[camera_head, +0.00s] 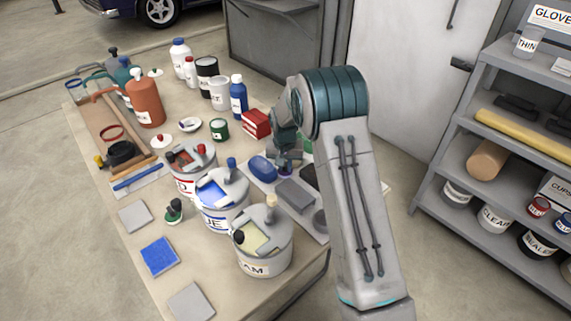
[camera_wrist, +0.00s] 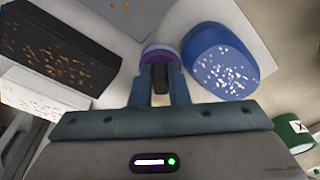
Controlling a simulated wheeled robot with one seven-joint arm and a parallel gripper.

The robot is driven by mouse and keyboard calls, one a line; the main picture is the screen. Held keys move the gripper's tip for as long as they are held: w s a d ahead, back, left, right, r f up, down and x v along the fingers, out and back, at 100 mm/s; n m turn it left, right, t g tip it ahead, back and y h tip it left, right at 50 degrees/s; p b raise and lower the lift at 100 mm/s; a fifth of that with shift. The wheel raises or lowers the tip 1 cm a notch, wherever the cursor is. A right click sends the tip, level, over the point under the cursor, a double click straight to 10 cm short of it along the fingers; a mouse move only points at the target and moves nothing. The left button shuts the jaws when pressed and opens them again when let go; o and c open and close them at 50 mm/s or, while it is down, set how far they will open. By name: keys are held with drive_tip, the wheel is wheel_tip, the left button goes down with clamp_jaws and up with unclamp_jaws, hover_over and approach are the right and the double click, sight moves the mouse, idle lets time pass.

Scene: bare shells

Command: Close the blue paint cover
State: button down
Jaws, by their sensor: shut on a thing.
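The blue paint can (camera_head: 220,218), labelled "…UE", stands on the table between the red and cream cans. Blue paint (camera_head: 212,194) shows through an opening in its grey top. A blue knob (camera_head: 231,163) stands up at the back of its cover. My gripper (camera_head: 287,160) is behind and right of this can, low over a grey board. In the wrist view my gripper (camera_wrist: 160,85) is shut on a small dark handle (camera_wrist: 160,77), with a purple and white round piece (camera_wrist: 162,54) just beyond. The blue can is outside the wrist view.
A blue speckled block (camera_wrist: 222,62) lies close beside the fingers, with a black speckled block (camera_wrist: 58,50) on the other side. The red can (camera_head: 190,168) and cream can (camera_head: 264,250) flank the blue one. Bottles crowd the table's back; shelves (camera_head: 505,150) stand right.

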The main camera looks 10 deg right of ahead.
drive_tip(key=shift+f, duration=0.1)
drive_tip(key=c, duration=1.4)
unclamp_jaws()
wheel_tip(320, 180, up, 12)
drive_tip(key=s, duration=0.2)
drive_tip(key=s+d+r, duration=0.4)
drive_tip(key=s+r, duration=0.5)
drive_tip(key=s, duration=0.5)
drive_tip(key=shift+n+t, duration=0.5)
drive_tip(key=shift+n, duration=0.3)
drive_tip(key=s+d, duration=0.1)
drive_tip(key=s, duration=0.5)
drive_tip(key=s+d, duration=0.1)
drive_tip(key=s, duration=0.5)
drive_tip(key=s+d, duration=0.1)
drive_tip(key=s, duration=0.6)
drive_tip(key=shift+d+f+b, duration=0.2)
drive_tip(key=shift+d+b, duration=0.1)
drive_tip(key=shift+b, duration=0.1)
drive_tip(key=shift+s+f, duration=0.1)
drive_tip(key=shift+s, duration=0.15)
drive_tip(key=c, duration=0.4)
drive_tip(key=shift+d, duration=0.1)
clamp_jaws()
